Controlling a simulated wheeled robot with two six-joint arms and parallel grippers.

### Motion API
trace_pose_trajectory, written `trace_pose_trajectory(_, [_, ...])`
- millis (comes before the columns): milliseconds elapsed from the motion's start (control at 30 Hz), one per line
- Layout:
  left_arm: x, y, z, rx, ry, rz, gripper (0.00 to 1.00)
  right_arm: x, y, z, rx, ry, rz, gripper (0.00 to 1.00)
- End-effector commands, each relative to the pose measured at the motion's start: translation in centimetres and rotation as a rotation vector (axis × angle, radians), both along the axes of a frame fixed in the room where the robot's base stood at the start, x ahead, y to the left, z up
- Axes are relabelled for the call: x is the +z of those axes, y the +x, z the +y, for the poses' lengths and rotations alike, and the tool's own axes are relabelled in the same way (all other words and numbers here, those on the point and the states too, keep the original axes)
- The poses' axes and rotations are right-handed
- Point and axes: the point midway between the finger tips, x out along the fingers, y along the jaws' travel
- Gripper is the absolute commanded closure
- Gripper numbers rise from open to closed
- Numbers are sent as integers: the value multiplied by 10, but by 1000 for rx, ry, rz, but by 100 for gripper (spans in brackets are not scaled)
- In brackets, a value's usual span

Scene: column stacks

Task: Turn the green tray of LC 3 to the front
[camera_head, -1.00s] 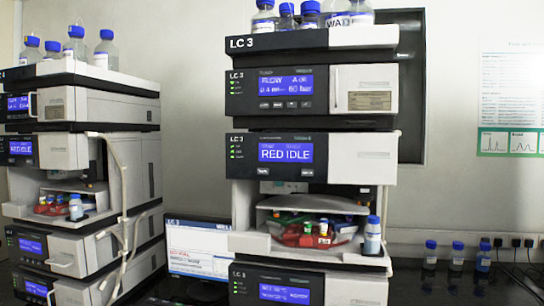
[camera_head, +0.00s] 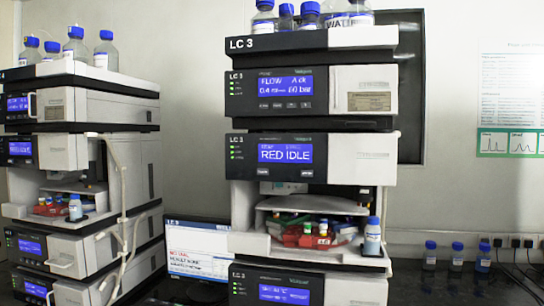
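The LC 3 stack (camera_head: 312,160) stands right of centre. Its sampler display (camera_head: 284,153) reads "RED IDLE". In the open bay below it, a red tray (camera_head: 290,238) with small vials faces the front. A narrow green part (camera_head: 288,217), seemingly the green tray, shows behind it on the left. The rest of the tray arrangement is hidden in the shaded bay. A blue-capped bottle (camera_head: 372,240) stands at the right of the bay's front ledge. Neither of my grippers is in view.
A similar stack (camera_head: 80,170) on the left has its own bay with a red tray (camera_head: 50,209). A monitor (camera_head: 197,250) stands between the stacks. Several blue-capped bottles (camera_head: 457,258) stand on the dark bench at the right. More bottles stand on top of both stacks.

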Motion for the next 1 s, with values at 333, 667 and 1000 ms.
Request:
trace_pose_trajectory(333, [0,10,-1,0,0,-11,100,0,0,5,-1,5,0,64])
trace_pose_trajectory(667, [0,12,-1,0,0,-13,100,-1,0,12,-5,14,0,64])
trace_pose_trajectory(1000, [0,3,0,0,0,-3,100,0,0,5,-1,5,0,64])
